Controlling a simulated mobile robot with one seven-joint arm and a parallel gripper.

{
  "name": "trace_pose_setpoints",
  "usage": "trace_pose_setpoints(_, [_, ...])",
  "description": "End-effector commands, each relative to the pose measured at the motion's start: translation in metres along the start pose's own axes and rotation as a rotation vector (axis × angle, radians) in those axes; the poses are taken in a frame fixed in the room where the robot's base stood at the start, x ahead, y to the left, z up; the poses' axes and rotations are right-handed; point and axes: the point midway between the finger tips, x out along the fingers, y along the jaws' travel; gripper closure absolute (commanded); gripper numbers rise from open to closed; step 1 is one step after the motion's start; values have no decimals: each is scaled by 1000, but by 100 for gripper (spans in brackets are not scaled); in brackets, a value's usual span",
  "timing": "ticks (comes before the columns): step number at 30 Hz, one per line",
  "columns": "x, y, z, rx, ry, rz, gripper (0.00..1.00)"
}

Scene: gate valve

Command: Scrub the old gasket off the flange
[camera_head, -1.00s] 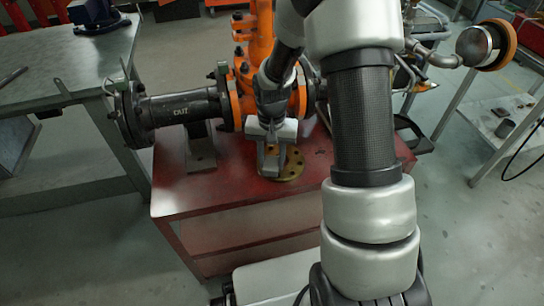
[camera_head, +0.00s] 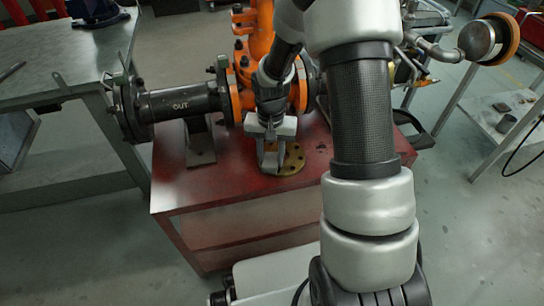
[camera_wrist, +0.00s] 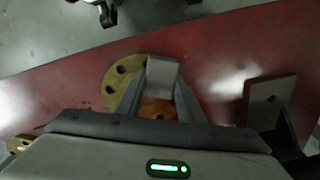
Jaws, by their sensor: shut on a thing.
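The flange (camera_head: 292,160) is a brass-coloured disc with bolt holes, lying flat on the red bench top. The wrist view also shows the flange (camera_wrist: 118,78), partly hidden behind my gripper. My gripper (camera_head: 270,164) points down over the flange's left side. Its jaws (camera_wrist: 160,88) are shut on a small grey block (camera_wrist: 163,74). An orange-brown patch (camera_wrist: 158,109) shows between the fingers, over the flange area; I cannot tell whether it is old gasket. Whether the block touches the flange is also unclear.
An orange valve (camera_head: 262,35) with a black pipe marked OUT (camera_head: 180,106) stands behind on the red bench (camera_head: 225,190). A grey steel table (camera_head: 60,60) is at left and a shelf trolley (camera_head: 495,125) at right. The bench front is clear.

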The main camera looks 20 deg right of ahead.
Motion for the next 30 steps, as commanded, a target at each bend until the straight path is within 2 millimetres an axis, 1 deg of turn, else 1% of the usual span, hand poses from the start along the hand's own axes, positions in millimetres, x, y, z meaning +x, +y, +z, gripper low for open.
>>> trace_pose_setpoints(3, [-26, 0, -2, 1, 3, -1, 90])
trace_pose_setpoints(18, [-69, 1, -8, -1, 1, 0, 90])
trace_pose_setpoints(24, [-81, 2, -9, -2, -1, 0, 90])
trace_pose_setpoints(30, [-82, 2, -10, -2, -1, 0, 90])
